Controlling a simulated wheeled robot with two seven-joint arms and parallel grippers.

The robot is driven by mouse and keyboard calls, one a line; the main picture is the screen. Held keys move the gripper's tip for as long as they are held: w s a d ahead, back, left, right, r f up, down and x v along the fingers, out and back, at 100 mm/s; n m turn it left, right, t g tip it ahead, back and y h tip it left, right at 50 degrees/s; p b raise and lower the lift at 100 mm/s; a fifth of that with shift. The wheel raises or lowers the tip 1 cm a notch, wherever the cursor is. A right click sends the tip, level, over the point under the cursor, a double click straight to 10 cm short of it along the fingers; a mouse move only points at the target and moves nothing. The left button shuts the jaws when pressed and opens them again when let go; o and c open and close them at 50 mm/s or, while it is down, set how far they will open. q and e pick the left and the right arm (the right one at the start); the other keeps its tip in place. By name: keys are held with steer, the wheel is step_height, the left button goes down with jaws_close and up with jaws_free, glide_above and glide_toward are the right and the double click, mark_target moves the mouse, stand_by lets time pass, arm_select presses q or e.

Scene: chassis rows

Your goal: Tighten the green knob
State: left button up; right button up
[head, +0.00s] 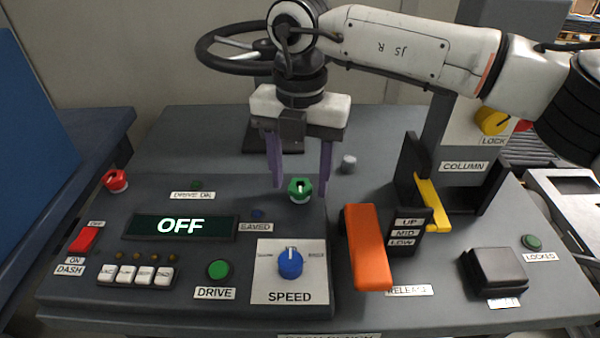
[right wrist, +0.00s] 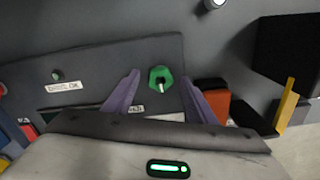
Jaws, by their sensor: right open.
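The green knob (head: 300,189) sits on the dark console, near the panel's back right corner. It has a white mark on top and also shows in the right wrist view (right wrist: 160,76). My right gripper (head: 299,187) points down over it, with its two purple fingers open. In the head view one finger is to the left of the knob and the other to the right. In the right wrist view the knob shows between the fingertips (right wrist: 160,88), with a gap on each side. I cannot tell whether either finger touches it. My left gripper is not in view.
A red knob (head: 115,180) stands at the panel's left. An orange lever (head: 367,247) and a yellow bar (head: 433,204) in a black frame stand to the right. A blue speed dial (head: 290,262) is in front. A small grey peg (head: 348,164) is behind right. A steering wheel (head: 235,55) is behind.

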mark_target(300, 184)
step_height(300, 184, up, 10)
steer(key=shift+r+p, duration=0.2)
steer(key=shift+p, duration=0.25)
